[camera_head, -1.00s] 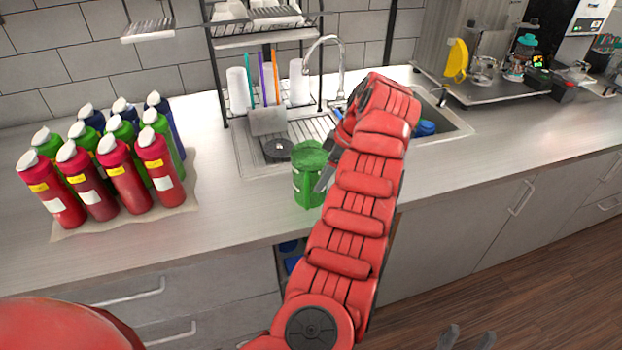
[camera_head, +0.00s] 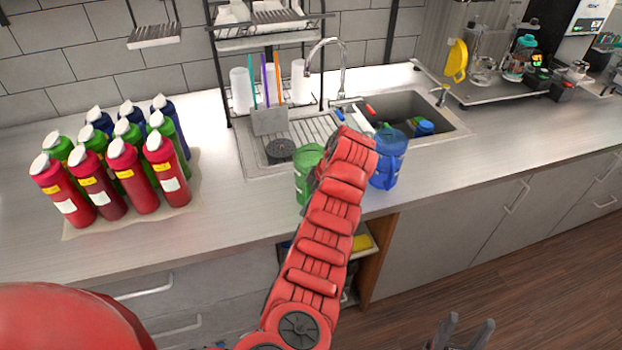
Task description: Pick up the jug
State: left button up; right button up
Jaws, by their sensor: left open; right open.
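A green jug (camera_head: 306,172) stands on the counter in front of the sink's drainboard, its right side hidden by my red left arm. A blue jug (camera_head: 389,160) stands on the counter just right of that arm, partly covered by it. My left gripper (camera_head: 318,172) is at the green jug's right side, mostly hidden behind my wrist; it is open, and I cannot tell whether it touches the jug. My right gripper (camera_head: 464,332) is at the bottom edge, its two fingers apart and empty, low in front of the cabinets.
Several red, green and blue bottles (camera_head: 126,180) stand on a mat at left. A sink (camera_head: 440,115) with a faucet (camera_head: 326,62) and a dish rack (camera_head: 270,38) are behind the jugs. The counter (camera_head: 480,165) is clear at right. An open shelf (camera_head: 366,243) shows below.

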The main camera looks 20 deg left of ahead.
pick_arm(q)
jog(key=shift+f, duration=0.1)
jog(key=c, duration=0.8)
jog(key=shift+s, duration=0.1)
grip_shut()
dwell(0.4)
